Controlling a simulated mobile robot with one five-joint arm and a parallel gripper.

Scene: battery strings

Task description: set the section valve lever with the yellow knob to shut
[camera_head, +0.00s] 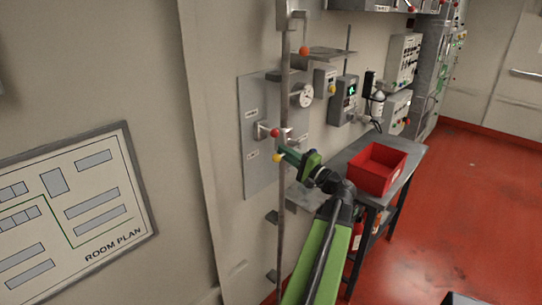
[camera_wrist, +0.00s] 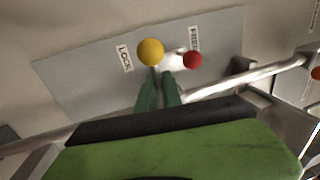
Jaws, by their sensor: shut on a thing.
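The lever with the yellow knob (camera_head: 279,158) sits low on the grey wall panel (camera_head: 258,175). In the wrist view the yellow knob (camera_wrist: 150,51) stands just past my fingertips. My gripper (camera_head: 287,153) reaches it from the right in the head view. Its green fingers (camera_wrist: 159,75) are close together around the lever's stem, just behind the knob. Most of the stem and its pivot are hidden by the fingers. I cannot read a shut mark for this lever.
A vertical pipe (camera_head: 282,215) runs in front of the panel. A red bin (camera_head: 378,168) stands on the bench to the right.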

